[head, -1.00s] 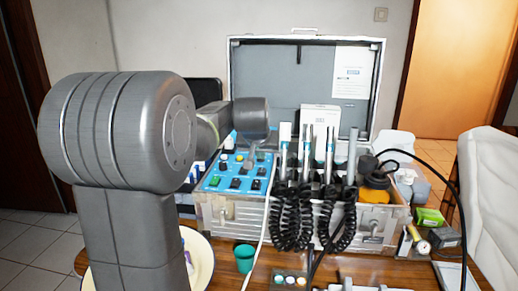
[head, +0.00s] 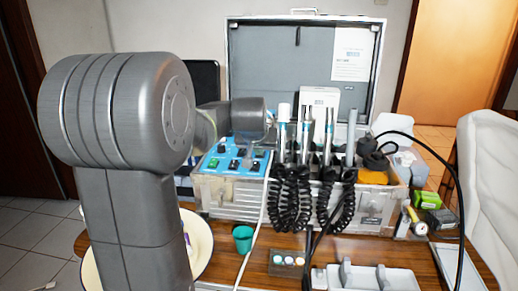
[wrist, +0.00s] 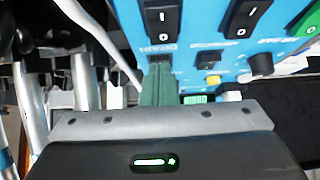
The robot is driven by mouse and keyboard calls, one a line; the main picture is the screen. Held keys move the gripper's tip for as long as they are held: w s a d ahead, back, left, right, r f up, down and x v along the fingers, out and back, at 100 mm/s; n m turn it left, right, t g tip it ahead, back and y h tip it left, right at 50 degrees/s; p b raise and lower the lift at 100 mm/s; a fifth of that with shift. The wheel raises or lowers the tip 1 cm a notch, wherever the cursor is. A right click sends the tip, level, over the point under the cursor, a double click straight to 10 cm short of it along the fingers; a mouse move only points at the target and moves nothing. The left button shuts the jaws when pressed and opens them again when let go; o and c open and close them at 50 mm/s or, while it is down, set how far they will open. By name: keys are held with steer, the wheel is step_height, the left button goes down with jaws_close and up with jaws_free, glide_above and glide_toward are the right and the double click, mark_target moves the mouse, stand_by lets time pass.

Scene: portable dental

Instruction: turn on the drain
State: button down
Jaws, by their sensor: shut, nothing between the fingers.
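The drain switch (wrist: 163,20) is a black rocker marked I and O in the wrist view, on the blue control panel (wrist: 188,72), with the label DRAIN beneath it. My gripper (wrist: 159,76) shows as greenish shut fingers with nothing between them. The fingertips lie just below the DRAIN label in the picture; I cannot tell whether they touch the panel. In the head view the blue panel (head: 212,175) is at the left of the open metal case, and my wrist hangs over its back part. The drain switch cannot be singled out there.
Next to it on the panel are another black rocker (wrist: 245,18), a green switch (wrist: 306,22) and a black knob (wrist: 261,64). Dental handpieces (head: 305,140) with coiled black cords (head: 290,200) stand right of the panel. A teal cup (head: 242,239) stands in front.

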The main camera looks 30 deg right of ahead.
steer(key=shift+r+p, duration=0.7)
steer(key=shift+r, duration=0.1)
steer(key=shift+r, duration=0.1)
steer(key=shift+r+p, duration=0.3)
steer(key=shift+p, duration=0.05)
steer(key=r+p, duration=0.1)
steer(key=r, duration=0.1)
steer(key=r+p, duration=0.1)
steer(key=p, duration=0.1)
steer(key=shift+s+a+r, duration=0.2)
steer(key=shift+r, duration=0.2)
steer(key=s+a+r, duration=0.5)
steer(key=s, duration=0.1)
steer(key=shift+s+a, duration=0.15)
